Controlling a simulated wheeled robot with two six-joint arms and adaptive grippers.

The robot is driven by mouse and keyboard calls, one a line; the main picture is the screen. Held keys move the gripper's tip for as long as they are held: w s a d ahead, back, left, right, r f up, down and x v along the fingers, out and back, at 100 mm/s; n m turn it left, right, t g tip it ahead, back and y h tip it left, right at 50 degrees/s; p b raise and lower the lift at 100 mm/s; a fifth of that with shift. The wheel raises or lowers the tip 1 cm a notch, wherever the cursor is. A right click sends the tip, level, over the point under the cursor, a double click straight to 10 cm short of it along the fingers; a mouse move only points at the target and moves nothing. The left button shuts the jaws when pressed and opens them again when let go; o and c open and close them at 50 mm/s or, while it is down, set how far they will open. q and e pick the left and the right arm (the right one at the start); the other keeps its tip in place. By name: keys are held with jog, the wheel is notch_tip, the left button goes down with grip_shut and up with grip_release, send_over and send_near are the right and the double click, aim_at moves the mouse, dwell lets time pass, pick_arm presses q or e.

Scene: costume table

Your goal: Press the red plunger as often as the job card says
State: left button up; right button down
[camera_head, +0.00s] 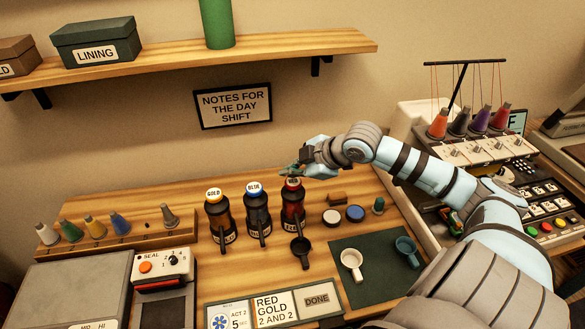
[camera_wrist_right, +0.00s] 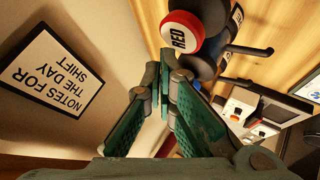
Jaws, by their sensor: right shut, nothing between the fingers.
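The red bottle (camera_head: 292,212) stands at the right end of a row of three dark pump bottles. Its red plunger (camera_wrist_right: 183,38), marked RED, shows whole in the wrist view. My right gripper (camera_head: 286,171) is shut and empty, its tips close to the plunger's top; I cannot tell whether they touch. The fingertips (camera_wrist_right: 160,75) appear just beside the plunger in the wrist view. The gold bottle (camera_head: 217,218) and blue bottle (camera_head: 257,213) stand to its left. The job card (camera_head: 275,308) reads "RED GOLD 2 AND 2", beside "ACT 2" and "DONE" panels. My left gripper is out of view.
A dark cup (camera_head: 301,252) stands in front of the red bottle. A white cup (camera_head: 351,263) and a teal cup (camera_head: 405,249) are on a green mat (camera_head: 376,285). A notes sign (camera_head: 233,106) hangs behind, below a shelf (camera_head: 270,50). Thread cones stand at both sides.

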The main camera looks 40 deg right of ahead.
aim_at(291, 183)
jog(key=shift+f, duration=0.1)
dwell(0.3)
jog(key=shift+f, duration=0.35)
jog(key=shift+s+f+b, duration=0.1)
jog(key=shift+f+b, duration=0.3)
jog(key=shift+f, duration=0.45)
dwell(0.7)
dwell(0.4)
jog(key=shift+r+p, duration=1.3)
jog(key=shift+p, duration=0.05)
notch_tip(291, 183, up, 5)
jog(key=p, duration=0.5)
jog(key=shift+r, duration=0.1)
